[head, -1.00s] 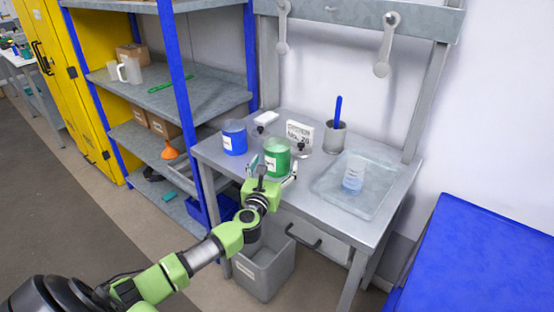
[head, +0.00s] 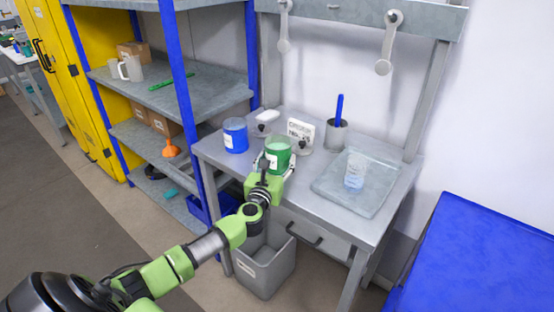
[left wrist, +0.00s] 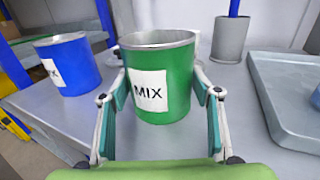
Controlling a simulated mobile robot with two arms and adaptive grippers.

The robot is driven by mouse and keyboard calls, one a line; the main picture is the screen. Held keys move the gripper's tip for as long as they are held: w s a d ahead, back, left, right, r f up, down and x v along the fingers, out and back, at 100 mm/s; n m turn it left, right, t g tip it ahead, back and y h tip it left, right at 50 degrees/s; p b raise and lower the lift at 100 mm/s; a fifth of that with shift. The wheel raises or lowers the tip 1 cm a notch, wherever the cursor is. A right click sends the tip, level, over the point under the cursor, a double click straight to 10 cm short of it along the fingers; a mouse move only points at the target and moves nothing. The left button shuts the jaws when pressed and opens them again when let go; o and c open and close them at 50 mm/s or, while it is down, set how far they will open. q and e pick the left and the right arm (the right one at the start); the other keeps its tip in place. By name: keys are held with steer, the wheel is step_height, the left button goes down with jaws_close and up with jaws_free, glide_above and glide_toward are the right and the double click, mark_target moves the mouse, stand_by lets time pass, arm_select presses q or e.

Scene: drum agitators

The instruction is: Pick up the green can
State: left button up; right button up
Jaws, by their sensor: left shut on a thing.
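The green can (head: 278,154) stands upright on the grey metal table (head: 262,200), near its front edge. In the left wrist view the green can (left wrist: 178,72) is in the middle, with a white label reading MIX facing me. My left gripper (head: 273,168) has its fingers on both sides of the can; in the left wrist view the gripper (left wrist: 160,100) is shut on it. The can looks to be resting on the table or very close to it; I cannot tell which. My right gripper is not in view.
A blue can (head: 235,136) stands left of the green one. A white sign (head: 300,132) is behind it, and a grey cup (head: 335,136) holds a blue tool. A clear beaker (head: 355,172) stands in a shallow tray (head: 340,197) at right. A grey bin (head: 265,268) is below.

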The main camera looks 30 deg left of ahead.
mark_target(274, 154)
arm_select(q)
steer(key=shift+r, duration=0.2)
steer(key=shift+r, duration=0.35)
step_height(274, 154, up, 2)
steer(key=shift+r+p, duration=0.1)
steer(key=shift+p, duration=0.3)
steer(key=shift+s+r, duration=0.2)
steer(key=shift+r, duration=0.1)
steer(key=s+d+r+p, duration=0.1)
steer(key=s+d+r, duration=0.3)
steer(key=s+r, duration=0.5)
steer(key=shift+s+r, duration=0.15)
steer(key=shift+s, duration=1.7)
steer(key=shift+d, duration=0.15)
